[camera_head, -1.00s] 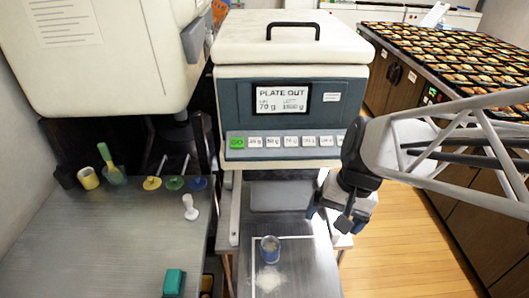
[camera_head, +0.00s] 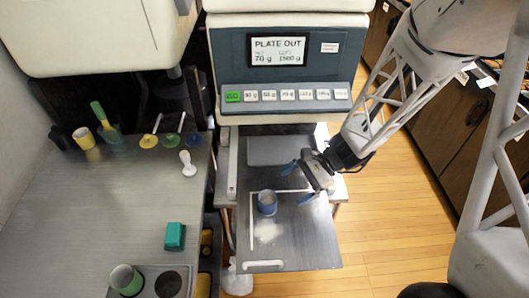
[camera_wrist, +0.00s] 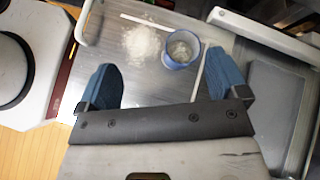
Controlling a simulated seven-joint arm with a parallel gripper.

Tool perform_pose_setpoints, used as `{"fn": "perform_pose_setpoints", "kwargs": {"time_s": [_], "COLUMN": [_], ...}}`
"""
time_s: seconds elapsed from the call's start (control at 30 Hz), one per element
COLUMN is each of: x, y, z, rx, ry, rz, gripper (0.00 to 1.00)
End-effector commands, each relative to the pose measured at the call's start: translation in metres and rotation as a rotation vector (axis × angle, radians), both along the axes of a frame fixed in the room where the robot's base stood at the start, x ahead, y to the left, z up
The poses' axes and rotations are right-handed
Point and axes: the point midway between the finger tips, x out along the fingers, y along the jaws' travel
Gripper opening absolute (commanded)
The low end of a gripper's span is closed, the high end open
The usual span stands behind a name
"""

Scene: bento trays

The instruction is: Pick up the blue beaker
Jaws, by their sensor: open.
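The blue beaker (camera_head: 267,203) stands upright on the metal plate (camera_head: 310,240) below the dispensing machine. It holds some white grains. A small pile of white grains (camera_head: 267,232) lies on the plate in front of it. My gripper (camera_head: 300,184) is open and empty, just right of the beaker and apart from it. In the wrist view the blue beaker (camera_wrist: 181,50) lies ahead of the blue fingertips (camera_wrist: 160,80), nearer the right finger, with the grain pile (camera_wrist: 142,43) to its left. The beaker is not between the fingers.
The dispensing machine (camera_head: 288,70) with a "PLATE OUT" screen rises behind the plate. A metal counter (camera_head: 100,210) at left holds a green box (camera_head: 174,236), a white stamper (camera_head: 187,163), a green cup (camera_head: 126,280) and a yellow cup (camera_head: 83,138). Wooden floor lies to the right.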

Motion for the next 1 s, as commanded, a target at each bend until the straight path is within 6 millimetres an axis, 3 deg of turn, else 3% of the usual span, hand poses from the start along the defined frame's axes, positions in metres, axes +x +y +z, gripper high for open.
{"fn": "perform_pose_setpoints", "kwargs": {"time_s": [0.2,0.4,0.6,1.0], "x": [0.014,0.023,0.027,0.027], "y": [0.003,0.003,0.003,0.004], "z": [-0.041,-0.069,-0.079,-0.08], "rx": [0.096,0.158,0.184,0.184], "ry": [0.137,0.225,0.258,0.261], "rz": [-0.157,-0.272,-0.319,-0.322], "gripper": [0.92,0.92,0.92,0.92]}}
